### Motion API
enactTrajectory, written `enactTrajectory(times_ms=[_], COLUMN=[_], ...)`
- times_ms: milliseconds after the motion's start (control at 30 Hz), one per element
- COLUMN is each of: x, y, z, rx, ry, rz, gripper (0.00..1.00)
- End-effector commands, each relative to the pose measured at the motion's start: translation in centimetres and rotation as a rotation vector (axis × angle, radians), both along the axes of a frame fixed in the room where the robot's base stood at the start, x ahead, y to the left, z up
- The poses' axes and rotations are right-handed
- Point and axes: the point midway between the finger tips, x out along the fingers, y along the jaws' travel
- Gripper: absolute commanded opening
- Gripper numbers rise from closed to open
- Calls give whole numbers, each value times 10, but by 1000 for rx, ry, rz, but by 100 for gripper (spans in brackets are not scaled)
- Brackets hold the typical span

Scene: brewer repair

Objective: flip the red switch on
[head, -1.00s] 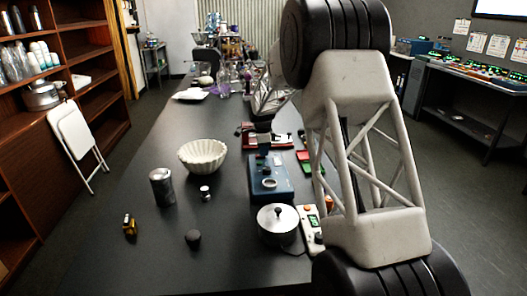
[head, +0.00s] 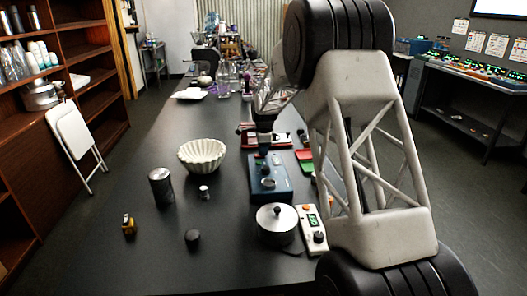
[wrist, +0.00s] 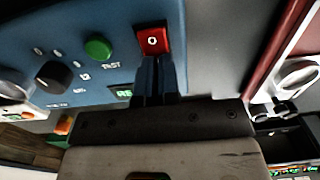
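The red switch (wrist: 152,41) sits on the face of a blue box (wrist: 75,25) in the wrist view, with a white O mark visible on it. My gripper (wrist: 154,62) points at the switch. Its two dark fingers are close together, with nothing visible between them. The fingertips are at the switch's lower edge in the picture; I cannot tell whether they touch it. In the head view, the blue box (head: 270,187) stands on the dark table, and my gripper (head: 265,149) is over its far end. The switch cannot be made out there.
The blue box also bears a green button (wrist: 98,48), a black knob (wrist: 53,77) and a partly hidden green display (wrist: 125,93). A lidded metal pot (head: 277,226) and a white meter (head: 312,228) stand nearby. A fluted bowl (head: 202,156) and a dark can (head: 161,186) stand left.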

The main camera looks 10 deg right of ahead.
Motion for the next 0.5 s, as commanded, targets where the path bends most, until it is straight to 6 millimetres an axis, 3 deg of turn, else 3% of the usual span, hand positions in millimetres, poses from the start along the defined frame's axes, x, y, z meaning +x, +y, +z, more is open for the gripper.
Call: enactTrajectory(times_ms=[33,500], x=[-6,-6], y=[2,16], z=[-18,-15], rx=[-1,2], ry=[25,25], rz=[0,4], gripper=[0,0])
